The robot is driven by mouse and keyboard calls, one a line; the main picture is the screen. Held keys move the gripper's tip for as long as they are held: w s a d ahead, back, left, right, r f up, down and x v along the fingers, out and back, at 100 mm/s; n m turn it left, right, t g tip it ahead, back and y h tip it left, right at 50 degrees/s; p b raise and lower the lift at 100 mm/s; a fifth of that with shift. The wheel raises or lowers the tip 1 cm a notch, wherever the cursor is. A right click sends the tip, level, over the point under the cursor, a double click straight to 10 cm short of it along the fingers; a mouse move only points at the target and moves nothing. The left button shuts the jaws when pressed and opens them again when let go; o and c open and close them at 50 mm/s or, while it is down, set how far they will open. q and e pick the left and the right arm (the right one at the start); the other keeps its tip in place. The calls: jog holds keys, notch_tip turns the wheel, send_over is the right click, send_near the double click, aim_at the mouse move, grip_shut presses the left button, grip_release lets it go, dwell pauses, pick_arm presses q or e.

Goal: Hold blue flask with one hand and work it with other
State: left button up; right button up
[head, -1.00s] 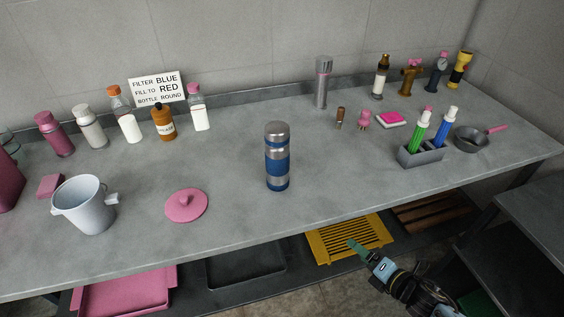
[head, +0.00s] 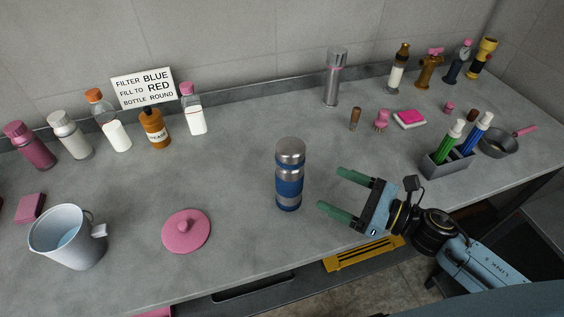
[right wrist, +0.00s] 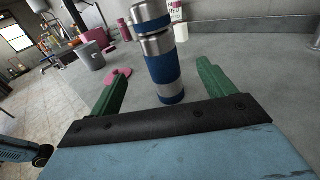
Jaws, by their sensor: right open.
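The blue flask (head: 289,178) stands upright on the grey worktop, with blue and silver bands and a silver cap. My right gripper (head: 328,192) is open and empty, just right of the flask in the head view, its green fingers pointing at it. In the right wrist view the flask (right wrist: 158,60) stands ahead, between the lines of the two open fingers (right wrist: 158,88) and beyond their tips. The fingers do not appear to touch it. My left gripper is not in view.
A pink lid (head: 186,231) lies left of the flask, and a white bucket (head: 68,240) stands farther left. A grey holder (head: 447,163) with green and blue bottles stands to the right. Several bottles line the back by a sign (head: 143,88). The worktop around the flask is clear.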

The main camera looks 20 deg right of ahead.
aim_at(302, 174)
jog(key=x, duration=0.2)
jog(key=p+x, duration=0.1)
jog(key=x, duration=0.5)
jog(key=shift+s+a+r, duration=0.15)
jog(key=shift+s+r, duration=0.05)
jog(key=shift+r, duration=0.05)
jog(key=p+x, duration=0.1)
jog(key=x, duration=0.3)
jog(key=shift+w+a, duration=0.15)
jog(key=shift+w, duration=0.1)
jog(key=shift+w+a, duration=0.35)
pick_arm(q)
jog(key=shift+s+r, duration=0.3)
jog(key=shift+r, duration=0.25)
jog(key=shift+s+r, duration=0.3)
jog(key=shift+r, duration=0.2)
pick_arm(e)
jog(key=shift+c, duration=0.9)
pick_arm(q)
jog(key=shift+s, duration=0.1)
pick_arm(e)
jog(key=c, duration=1.5)
